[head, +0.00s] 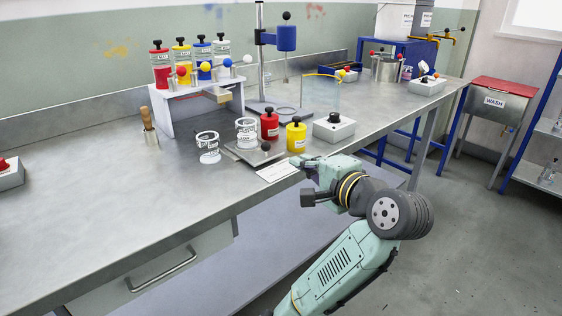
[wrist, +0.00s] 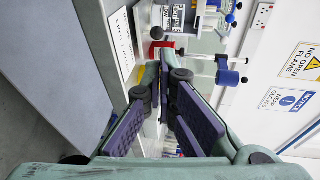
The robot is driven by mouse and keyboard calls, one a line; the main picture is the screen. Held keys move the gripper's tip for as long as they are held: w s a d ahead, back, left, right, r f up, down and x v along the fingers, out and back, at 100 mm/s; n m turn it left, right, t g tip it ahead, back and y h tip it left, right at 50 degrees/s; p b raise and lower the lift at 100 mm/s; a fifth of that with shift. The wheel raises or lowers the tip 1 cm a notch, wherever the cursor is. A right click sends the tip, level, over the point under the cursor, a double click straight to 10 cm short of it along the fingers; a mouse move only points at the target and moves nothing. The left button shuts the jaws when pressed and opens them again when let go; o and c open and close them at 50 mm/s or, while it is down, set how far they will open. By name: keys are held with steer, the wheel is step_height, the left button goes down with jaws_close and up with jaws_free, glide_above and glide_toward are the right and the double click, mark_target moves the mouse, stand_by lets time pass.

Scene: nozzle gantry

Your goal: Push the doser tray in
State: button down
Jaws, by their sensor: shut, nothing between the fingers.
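The doser tray (head: 246,153) looks like a flat grey plate with a black ball knob (head: 265,146), lying on the bench near its front edge. A black ball knob (wrist: 157,33), seemingly the tray's, also shows in the wrist view just beyond my fingertips. My gripper (head: 304,161) is shut and empty, low over the front edge of the bench, to the right of the tray. In the wrist view my gripper (wrist: 164,62) points toward the knob side. I cannot tell whether it touches anything.
A red canister (head: 269,126) and a yellow canister (head: 296,137) stand close behind my gripper. A white card (head: 277,172) lies at the bench edge. A grey box with a black knob (head: 333,127) stands right. The bench's left half is mostly clear.

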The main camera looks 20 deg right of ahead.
glide_toward(241, 130)
steer(key=d+f, duration=0.3)
steer(key=d, duration=0.1)
steer(key=shift+d+f, duration=0.1)
steer(key=shift+f, duration=0.25)
steer(key=w+a+p, duration=0.1)
steer(key=w, duration=0.3)
steer(key=w+a, duration=0.2)
steer(key=w, duration=0.2)
steer(key=w+a+p, duration=0.1)
steer(key=w, duration=0.3)
steer(key=shift+w+a+p, duration=0.25)
steer(key=shift+p, duration=0.1)
steer(key=shift+w+a, duration=0.1)
steer(key=shift+w, duration=0.1)
steer(key=shift+r, duration=0.15)
